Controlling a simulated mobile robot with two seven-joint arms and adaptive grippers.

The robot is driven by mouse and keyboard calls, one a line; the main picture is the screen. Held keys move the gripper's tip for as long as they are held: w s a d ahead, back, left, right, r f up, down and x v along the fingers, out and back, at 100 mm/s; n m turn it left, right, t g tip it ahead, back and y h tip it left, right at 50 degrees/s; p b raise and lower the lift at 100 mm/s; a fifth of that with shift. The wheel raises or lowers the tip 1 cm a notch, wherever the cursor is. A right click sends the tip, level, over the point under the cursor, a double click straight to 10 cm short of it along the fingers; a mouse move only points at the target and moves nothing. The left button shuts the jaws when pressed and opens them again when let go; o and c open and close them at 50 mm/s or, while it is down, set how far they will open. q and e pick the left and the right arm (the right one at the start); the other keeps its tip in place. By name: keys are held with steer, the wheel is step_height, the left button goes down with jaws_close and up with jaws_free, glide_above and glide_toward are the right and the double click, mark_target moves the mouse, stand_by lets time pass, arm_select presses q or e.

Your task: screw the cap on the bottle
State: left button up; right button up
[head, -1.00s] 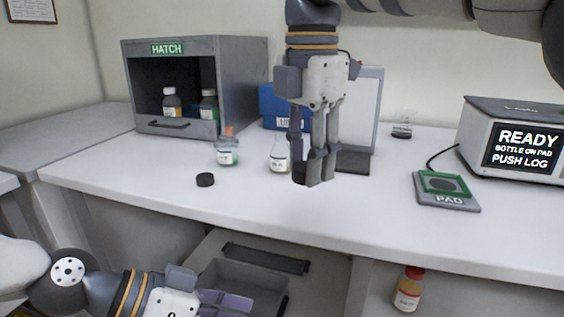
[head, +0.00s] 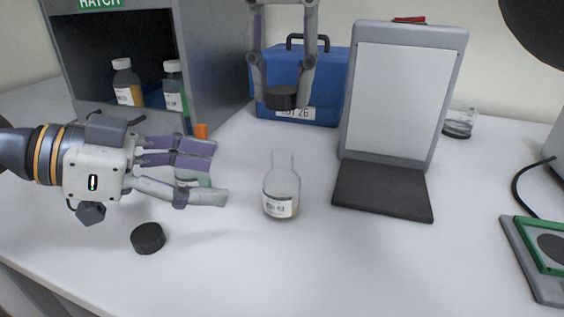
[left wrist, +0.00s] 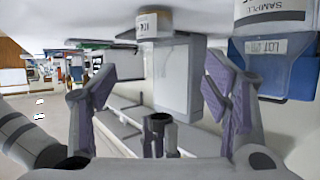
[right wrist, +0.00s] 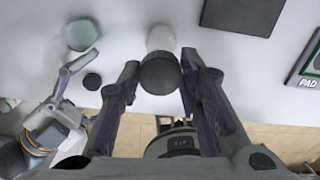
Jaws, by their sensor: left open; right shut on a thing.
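The clear bottle (head: 282,190) with a white label stands upright and uncapped on the table. My right gripper (head: 283,92) is shut on a black cap (head: 281,98) and holds it in the air, apart from the bottle neck. In the right wrist view the cap (right wrist: 160,74) sits between the fingers and partly covers the bottle (right wrist: 161,40). My left gripper (head: 220,172) is open and empty, left of the bottle with its fingers pointing toward it, not touching. A second black cap (head: 147,238) lies on the table at the front left.
A grey hatch box (head: 215,70) with capped bottles, a blue case (head: 325,75) and a clipboard-like stand (head: 400,95) are behind. The green-framed pad (head: 548,245) is at right.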

mark_target(284, 185)
arm_select(q)
steer(key=shift+s, duration=0.45)
arm_select(e)
steer(key=shift+s+r, duration=0.1)
steer(key=shift+s, duration=0.4)
arm_select(q)
steer(key=x, duration=1.2)
steer(key=shift+w+r, duration=0.1)
steer(key=shift+w, duration=0.05)
arm_select(e)
steer(key=shift+w, duration=0.15)
arm_select(q)
jaws_close()
arm_select(e)
steer(key=shift+f, duration=2.55)
steer(key=shift+f, duration=0.9)
steer(key=shift+f, duration=0.55)
